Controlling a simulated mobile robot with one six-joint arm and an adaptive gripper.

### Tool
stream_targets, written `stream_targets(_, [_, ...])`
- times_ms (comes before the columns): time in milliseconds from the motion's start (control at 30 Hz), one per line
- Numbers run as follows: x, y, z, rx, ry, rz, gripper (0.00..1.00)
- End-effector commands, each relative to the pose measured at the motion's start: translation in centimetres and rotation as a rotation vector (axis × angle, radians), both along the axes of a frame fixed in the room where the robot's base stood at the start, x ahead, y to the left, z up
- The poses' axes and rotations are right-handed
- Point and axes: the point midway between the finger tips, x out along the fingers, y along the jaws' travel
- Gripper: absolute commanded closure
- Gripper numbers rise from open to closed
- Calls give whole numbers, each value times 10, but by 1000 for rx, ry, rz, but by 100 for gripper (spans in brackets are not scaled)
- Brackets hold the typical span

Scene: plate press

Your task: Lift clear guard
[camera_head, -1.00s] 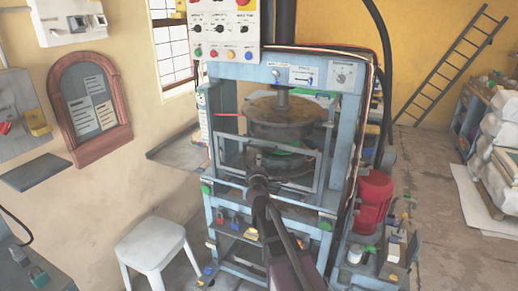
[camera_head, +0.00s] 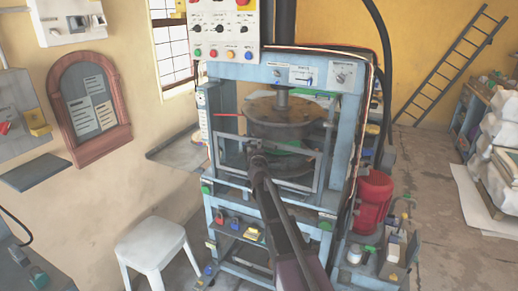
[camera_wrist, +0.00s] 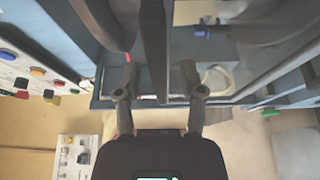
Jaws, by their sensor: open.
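The clear guard (camera_head: 318,165) is a see-through panel in a grey frame across the front of the press. Its far side shows the round press plates (camera_head: 283,115). My gripper (camera_head: 256,148) is at the guard's upper bar, left of its middle, in the head view. In the wrist view my gripper (camera_wrist: 160,75) is open, its two fingers spread apart. A dark bar (camera_wrist: 153,40) runs between the fingers in that picture. I cannot tell whether the fingers touch it or the guard. My arm hides part of the guard's lower edge.
The control panel (camera_head: 222,28) with coloured buttons hangs above the press at the left. A red motor (camera_head: 373,200) stands at the right. A white stool (camera_head: 152,243) is at the lower left. Padlocks (camera_head: 235,222) sit on the ledge below the guard.

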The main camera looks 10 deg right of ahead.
Motion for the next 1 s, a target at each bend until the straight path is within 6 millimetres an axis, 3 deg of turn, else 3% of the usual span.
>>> stream_targets(333, [2, 0, 0, 0, 0, 0, 49])
stream_targets(367, [2, 0, 0, 0, 0, 0, 54])
stream_targets(500, [2, 0, 0, 0, 0, 0, 96])
stream_targets(533, [2, 0, 0, 0, 0, 0, 100])
stream_targets(1000, [2, 0, 7, 0, 0, 0, 100])
